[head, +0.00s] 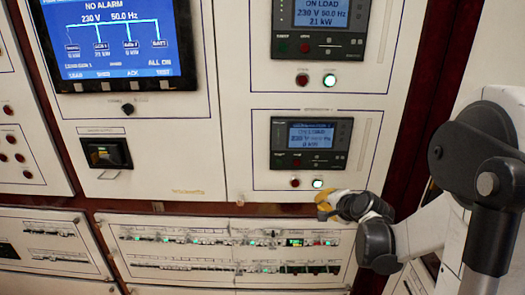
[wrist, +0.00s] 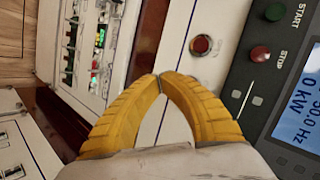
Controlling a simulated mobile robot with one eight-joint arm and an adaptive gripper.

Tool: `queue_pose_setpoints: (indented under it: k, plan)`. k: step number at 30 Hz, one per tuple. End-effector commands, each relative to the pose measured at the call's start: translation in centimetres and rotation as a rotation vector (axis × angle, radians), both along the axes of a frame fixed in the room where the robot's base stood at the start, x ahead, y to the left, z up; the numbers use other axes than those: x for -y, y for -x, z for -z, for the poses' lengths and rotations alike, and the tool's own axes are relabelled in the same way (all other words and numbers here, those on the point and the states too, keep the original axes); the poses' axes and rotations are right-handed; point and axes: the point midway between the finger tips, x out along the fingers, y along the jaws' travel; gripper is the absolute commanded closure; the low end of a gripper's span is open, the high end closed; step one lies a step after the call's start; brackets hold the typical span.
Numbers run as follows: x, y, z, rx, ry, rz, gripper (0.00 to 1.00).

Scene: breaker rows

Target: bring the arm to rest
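My gripper (head: 322,206) is in front of the cabinet, at the right end of the breaker rows and below the lower generator panel in the head view. In the wrist view its two yellow ridged fingers (wrist: 160,76) meet at the tips, with nothing seen between them. It is shut and empty. My arm reaches in from the right side of the head view, bent at a dark joint. Whether the fingers touch the cabinet face cannot be told.
Breaker rows (head: 230,240) with small green lights run along the lower cabinet. The lower generator panel (head: 311,143) has a red button (head: 295,182) and a lit button (head: 317,183) beneath it. A large blue screen (head: 117,40) is upper left. A stop button (wrist: 259,54) shows near the fingers.

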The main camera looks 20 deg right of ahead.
Motion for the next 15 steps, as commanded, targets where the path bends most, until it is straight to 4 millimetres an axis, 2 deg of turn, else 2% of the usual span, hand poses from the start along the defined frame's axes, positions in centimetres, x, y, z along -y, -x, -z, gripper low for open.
queue_pose_setpoints:
  k: [4,8,11,15]
  plan:
    - [-1.2,0.5,-0.7,-0.014,0.032,-0.032,1.00]
    - [-4.6,2.6,-2.8,-0.058,0.138,-0.138,1.00]
    - [-8.2,5.5,-4.6,-0.107,0.261,-0.258,1.00]
    - [-12.4,10.6,-6.4,-0.171,0.446,-0.436,1.00]
